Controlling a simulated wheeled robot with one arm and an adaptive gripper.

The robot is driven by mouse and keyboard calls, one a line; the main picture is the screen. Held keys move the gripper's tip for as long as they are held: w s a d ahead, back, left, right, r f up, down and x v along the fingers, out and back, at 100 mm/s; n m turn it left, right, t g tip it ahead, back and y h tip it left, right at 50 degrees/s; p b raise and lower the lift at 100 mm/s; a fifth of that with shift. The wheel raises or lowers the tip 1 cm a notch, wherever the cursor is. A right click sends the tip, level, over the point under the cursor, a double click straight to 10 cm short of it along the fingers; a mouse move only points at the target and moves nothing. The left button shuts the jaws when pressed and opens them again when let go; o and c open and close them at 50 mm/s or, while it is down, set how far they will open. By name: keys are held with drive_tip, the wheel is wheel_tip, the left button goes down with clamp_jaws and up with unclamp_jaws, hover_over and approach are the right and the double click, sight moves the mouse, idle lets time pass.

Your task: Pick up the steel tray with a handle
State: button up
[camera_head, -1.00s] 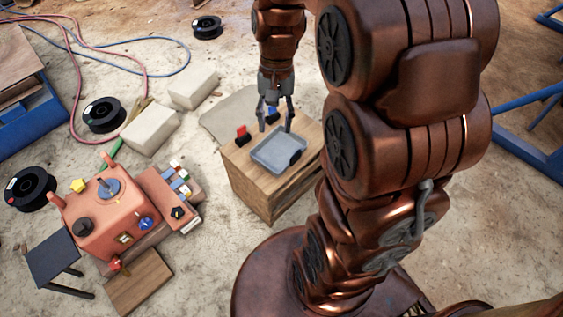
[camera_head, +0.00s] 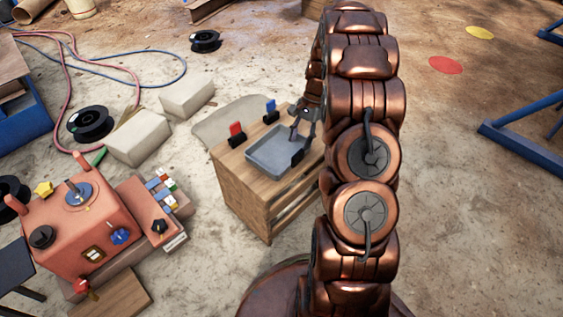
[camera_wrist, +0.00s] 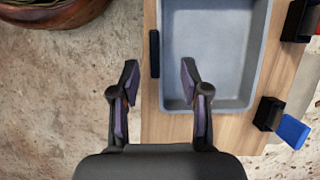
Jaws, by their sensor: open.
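The steel tray (camera_head: 268,153) is a shallow grey rectangular pan lying flat on a wooden cabinet (camera_head: 238,183). Its black handle (camera_head: 297,157) is on the tray's right side. In the wrist view the tray (camera_wrist: 208,40) fills the upper middle, with the black handle (camera_wrist: 154,53) along its left edge. My gripper (camera_wrist: 159,80) is open and empty, with its fingers on either side of the handle's line in the picture. The right finger overlaps the tray's inside. The height gap cannot be told. In the head view my gripper (camera_head: 301,134) is above the tray's right part, partly hidden by my arm.
Red (camera_head: 236,129) and blue (camera_head: 270,106) pieces on black bases stand on the cabinet beside the tray. An orange machine (camera_head: 85,225) with knobs is at left. Pale blocks (camera_head: 138,137), spools and hoses lie behind. Open ground is at right.

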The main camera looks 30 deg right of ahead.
sight(295, 160)
drive_tip(key=shift+d+f, duration=0.2)
drive_tip(key=shift+f, duration=0.6)
drive_tip(key=b+x, duration=0.1)
drive_tip(key=x, duration=0.1)
drive_tip(key=b+x, duration=0.1)
drive_tip(key=x, duration=0.1)
drive_tip(key=b+x, duration=0.1)
drive_tip(key=x, duration=0.2)
drive_tip(key=shift+s+a, duration=0.25)
drive_tip(key=shift+s, duration=0.05)
drive_tip(key=shift+r, duration=0.1)
drive_tip(key=shift+c, duration=0.3)
clamp_jaws()
